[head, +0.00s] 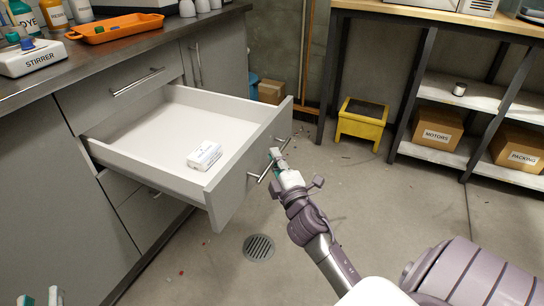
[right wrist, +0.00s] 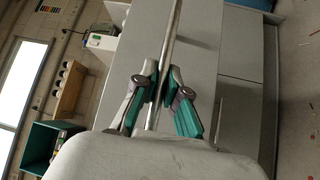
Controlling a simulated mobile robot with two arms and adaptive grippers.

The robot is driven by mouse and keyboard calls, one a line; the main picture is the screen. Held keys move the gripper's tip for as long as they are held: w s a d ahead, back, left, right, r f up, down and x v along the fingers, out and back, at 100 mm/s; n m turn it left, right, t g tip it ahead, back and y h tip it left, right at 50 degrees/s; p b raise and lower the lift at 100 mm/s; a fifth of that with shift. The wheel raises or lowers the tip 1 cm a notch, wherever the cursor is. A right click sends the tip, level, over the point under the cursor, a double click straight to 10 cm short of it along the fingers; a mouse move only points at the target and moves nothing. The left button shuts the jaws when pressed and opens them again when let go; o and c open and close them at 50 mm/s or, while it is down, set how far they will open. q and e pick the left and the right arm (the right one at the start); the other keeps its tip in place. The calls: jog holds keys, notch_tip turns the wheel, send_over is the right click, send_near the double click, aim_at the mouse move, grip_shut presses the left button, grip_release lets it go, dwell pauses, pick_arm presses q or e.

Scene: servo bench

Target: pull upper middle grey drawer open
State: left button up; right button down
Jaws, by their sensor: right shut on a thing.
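The grey drawer (head: 229,187) stands pulled far out of the cabinet, under a shut top drawer. Its inside is pale, and a small white box (head: 205,155) lies in it near the front. My right gripper (head: 276,160) is at the drawer front, shut on its metal bar handle (head: 262,173). In the right wrist view the bar (right wrist: 173,45) runs between the teal finger pads of the right gripper (right wrist: 160,92). My left gripper (head: 41,298) shows only its fingertips at the bottom left edge, apart and away from the drawer, with nothing visible between them.
The dark worktop (head: 110,48) carries an orange tray (head: 114,28), a stirrer (head: 42,58) and bottles. A shut drawer (head: 120,88) is above the open one. A yellow stool (head: 361,124) and shelving with boxes stand at the back right.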

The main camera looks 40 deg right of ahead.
jog(key=c, duration=1.2)
grip_release()
jog(key=v, duration=1.2)
